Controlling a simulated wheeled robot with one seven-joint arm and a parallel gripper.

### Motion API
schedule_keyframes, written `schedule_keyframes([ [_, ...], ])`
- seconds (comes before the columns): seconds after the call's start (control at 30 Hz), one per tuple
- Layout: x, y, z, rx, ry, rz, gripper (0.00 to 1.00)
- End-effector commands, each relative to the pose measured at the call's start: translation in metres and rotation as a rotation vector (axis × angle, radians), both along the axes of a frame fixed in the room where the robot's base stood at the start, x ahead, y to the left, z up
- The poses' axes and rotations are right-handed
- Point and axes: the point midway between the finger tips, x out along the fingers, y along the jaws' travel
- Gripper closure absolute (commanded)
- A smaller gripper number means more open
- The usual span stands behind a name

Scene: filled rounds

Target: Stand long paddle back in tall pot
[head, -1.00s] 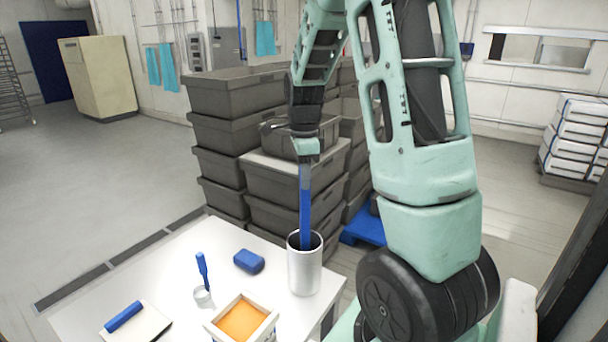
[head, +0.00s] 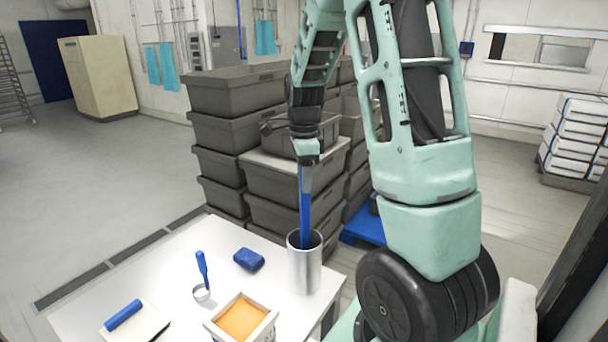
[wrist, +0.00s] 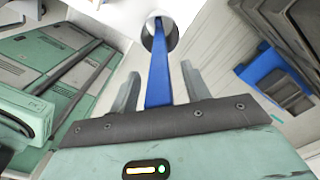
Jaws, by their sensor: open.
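The long blue paddle (head: 305,208) stands upright with its lower end inside the tall silvery pot (head: 304,272), at the right side of the white table. The pot's wall hides the lower end. My gripper (head: 307,162) is directly above the pot, at the paddle's upper part. In the wrist view, my gripper (wrist: 160,88) is open, with one finger on each side of the paddle (wrist: 158,78) and gaps between. The paddle runs from there into the mouth of the pot (wrist: 163,28).
Stacked grey crates (head: 235,130) stand close behind.

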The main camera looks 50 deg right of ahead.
Motion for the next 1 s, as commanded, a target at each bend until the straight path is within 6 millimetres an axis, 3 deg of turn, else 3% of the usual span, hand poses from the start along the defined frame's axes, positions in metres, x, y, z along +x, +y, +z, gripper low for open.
schedule_keyframes([
  [0.13, 0.001, 0.000, 0.006, -0.002, -0.002, 0.000, 0.53],
  [0.27, 0.001, 0.000, 0.024, -0.003, -0.005, 0.001, 0.53],
  [0.7, 0.001, 0.000, 0.125, -0.003, -0.005, 0.001, 0.53],
  [1.0, 0.000, 0.000, 0.168, -0.001, -0.001, -0.001, 0.53],
])
